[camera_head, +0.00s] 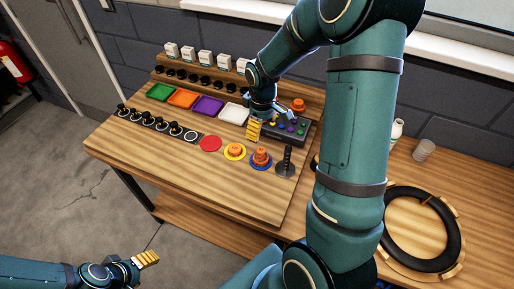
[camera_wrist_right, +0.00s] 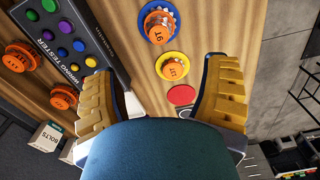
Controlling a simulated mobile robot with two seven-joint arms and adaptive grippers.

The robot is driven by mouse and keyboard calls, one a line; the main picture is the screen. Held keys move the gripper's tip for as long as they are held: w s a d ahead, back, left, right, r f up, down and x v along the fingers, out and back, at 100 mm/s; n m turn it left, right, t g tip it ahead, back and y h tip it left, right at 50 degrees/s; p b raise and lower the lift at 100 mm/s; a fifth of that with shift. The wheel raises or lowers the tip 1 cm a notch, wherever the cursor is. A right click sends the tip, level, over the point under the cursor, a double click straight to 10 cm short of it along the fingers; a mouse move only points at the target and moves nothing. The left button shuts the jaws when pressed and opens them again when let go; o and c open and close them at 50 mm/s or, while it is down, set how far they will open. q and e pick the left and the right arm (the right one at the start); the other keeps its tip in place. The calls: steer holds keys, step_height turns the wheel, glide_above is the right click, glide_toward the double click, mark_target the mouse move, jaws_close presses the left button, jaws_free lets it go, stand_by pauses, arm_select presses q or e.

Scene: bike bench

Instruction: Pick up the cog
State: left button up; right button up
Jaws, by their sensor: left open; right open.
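Orange cogs are in view, and the task does not say which one. In the head view one cog (camera_head: 235,150) sits on a yellow disc, one (camera_head: 261,155) on a blue disc, and another (camera_head: 298,104) further back. The right wrist view shows the yellow-disc cog (camera_wrist_right: 172,67), the blue-disc cog (camera_wrist_right: 159,28) and two more cogs (camera_wrist_right: 18,58) (camera_wrist_right: 63,97) beyond the tester. My right gripper (camera_head: 270,124) is open and empty above the bench by the tester; its fingers (camera_wrist_right: 160,75) spread either side of the view. My left gripper (camera_head: 148,258) is open, low at the left, off the bench.
The wiring tester (camera_head: 290,128) lies close to my right gripper. A red disc (camera_head: 210,144) is bare. A black upright handle (camera_head: 286,161) stands right of the blue disc. Coloured trays (camera_head: 208,106) and black knobs (camera_head: 155,124) fill the left. The front bench top is clear.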

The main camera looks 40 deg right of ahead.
mark_target(262, 150)
step_height(262, 150, down, 8)
steer(key=shift+s+r, duration=0.15)
steer(key=shift+r, duration=0.1)
steer(key=f, duration=0.4)
steer(key=shift+w+d, duration=0.1)
steer(key=shift+w, duration=0.1)
steer(key=c, duration=1.1)
